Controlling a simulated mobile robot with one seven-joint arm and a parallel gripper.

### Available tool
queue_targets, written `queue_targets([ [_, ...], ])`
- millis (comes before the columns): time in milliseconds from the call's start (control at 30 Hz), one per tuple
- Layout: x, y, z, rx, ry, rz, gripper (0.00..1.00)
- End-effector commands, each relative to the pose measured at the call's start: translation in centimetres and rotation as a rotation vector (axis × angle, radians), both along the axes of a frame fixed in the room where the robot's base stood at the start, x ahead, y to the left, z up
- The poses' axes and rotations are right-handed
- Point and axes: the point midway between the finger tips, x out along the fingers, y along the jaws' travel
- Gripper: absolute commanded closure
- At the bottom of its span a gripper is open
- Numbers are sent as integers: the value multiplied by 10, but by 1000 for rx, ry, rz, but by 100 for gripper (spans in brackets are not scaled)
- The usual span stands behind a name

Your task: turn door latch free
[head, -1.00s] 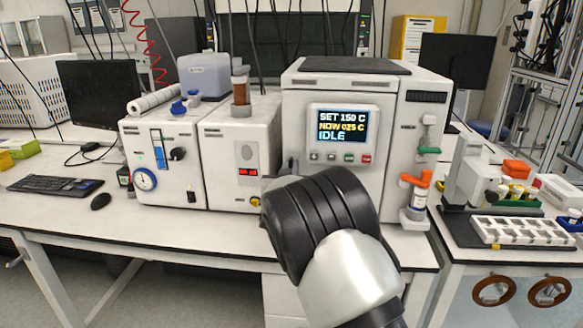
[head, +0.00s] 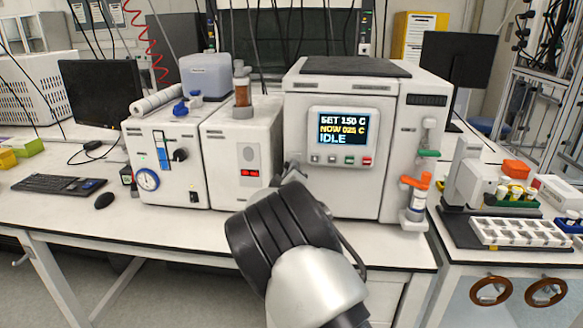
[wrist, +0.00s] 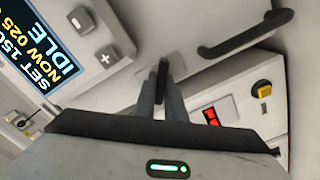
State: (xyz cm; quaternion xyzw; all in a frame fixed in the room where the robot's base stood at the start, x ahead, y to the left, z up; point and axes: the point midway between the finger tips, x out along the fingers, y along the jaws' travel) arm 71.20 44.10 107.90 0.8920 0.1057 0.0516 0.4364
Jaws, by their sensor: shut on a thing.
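The reactor door (head: 345,185) is the white front with the screen, and it looks closed. In the wrist view the dark latch (wrist: 163,68) stands between the two grey fingers of my gripper (wrist: 161,92), which is shut on it. The latch lies beside the screen's side of the white front. In the head view my gripper (head: 292,172) is at the door's left edge, mostly hidden behind my dark wrist, and the latch cannot be made out there. A black bar handle (wrist: 245,36) shows at the upper right of the wrist view.
The screen (head: 341,127) reads IDLE. A white unit (head: 243,155) with a red display stands left of the door, close to my gripper. An orange-handled valve (head: 415,200) is at the reactor's right. The bench front (head: 200,225) is clear.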

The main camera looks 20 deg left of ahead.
Motion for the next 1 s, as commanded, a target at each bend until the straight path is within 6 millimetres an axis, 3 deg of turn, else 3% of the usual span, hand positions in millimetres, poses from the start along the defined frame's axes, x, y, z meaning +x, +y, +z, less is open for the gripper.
queue_targets([
  [500, 0, 1, -2, -384, -92, 1, 100],
  [1000, 0, 1, -3, -489, -117, 1, 100],
])
